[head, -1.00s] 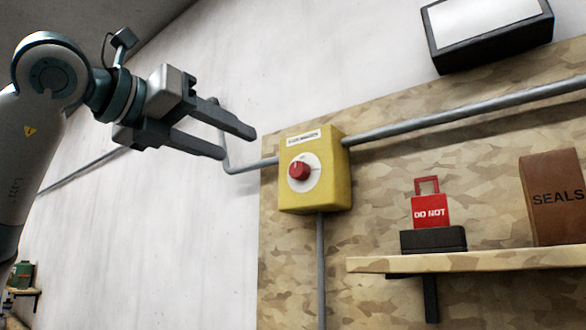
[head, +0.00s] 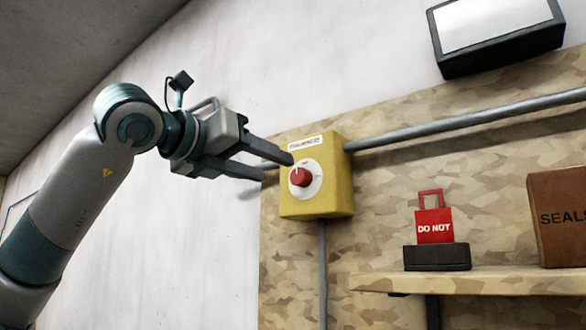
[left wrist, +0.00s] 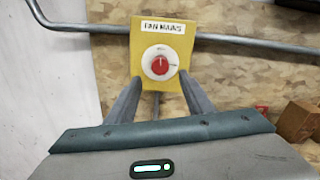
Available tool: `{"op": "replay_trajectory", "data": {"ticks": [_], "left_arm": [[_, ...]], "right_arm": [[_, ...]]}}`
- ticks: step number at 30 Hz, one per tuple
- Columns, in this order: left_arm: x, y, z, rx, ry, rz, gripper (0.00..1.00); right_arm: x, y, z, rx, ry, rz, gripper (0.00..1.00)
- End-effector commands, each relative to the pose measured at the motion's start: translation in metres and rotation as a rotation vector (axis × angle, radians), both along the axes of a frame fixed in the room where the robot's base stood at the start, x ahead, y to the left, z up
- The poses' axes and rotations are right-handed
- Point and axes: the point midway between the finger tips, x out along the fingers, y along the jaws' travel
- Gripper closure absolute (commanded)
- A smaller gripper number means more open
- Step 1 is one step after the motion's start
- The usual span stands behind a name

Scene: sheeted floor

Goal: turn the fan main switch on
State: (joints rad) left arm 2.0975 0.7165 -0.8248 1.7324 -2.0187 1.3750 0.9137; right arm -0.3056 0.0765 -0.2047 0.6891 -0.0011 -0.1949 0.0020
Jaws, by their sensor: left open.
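The fan main switch is a yellow box (head: 325,198) on the wall board, with a red round knob (head: 301,177) on a white dial plate. In the left wrist view the box (left wrist: 143,45) carries a "FAN MAINS" label, and the red knob (left wrist: 160,67) has a white mark pointing up. My left gripper (head: 277,167) is open and empty, its fingers pointing at the box from the left. In the left wrist view the fingers (left wrist: 159,88) spread either side of the box's lower part, with the knob between and beyond them. I cannot tell the exact gap. My right gripper is not in view.
Grey conduit (head: 460,120) runs from the box to the right, and another pipe drops below it. A wooden shelf (head: 470,281) at the lower right holds a red "DO NOT" padlock tag (head: 433,226) and a brown "SEALS" box (head: 562,215). A framed panel (head: 495,30) hangs above.

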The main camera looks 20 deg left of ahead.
Motion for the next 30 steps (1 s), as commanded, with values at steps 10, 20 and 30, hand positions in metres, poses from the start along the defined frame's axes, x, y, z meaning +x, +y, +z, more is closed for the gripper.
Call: {"op": "replay_trajectory", "data": {"ticks": [10,20,30], "left_arm": [[0.045,-0.016,0.003,0.0,0.004,0.001,0.52],[0.076,-0.028,0.001,0.0,0.001,0.0,0.52],[0.079,-0.029,0.0,0.0,0.0,0.0,0.52]], "right_arm": [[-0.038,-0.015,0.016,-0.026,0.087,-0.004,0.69],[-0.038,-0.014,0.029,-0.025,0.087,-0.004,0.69],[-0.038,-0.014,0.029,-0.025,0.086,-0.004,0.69]]}}
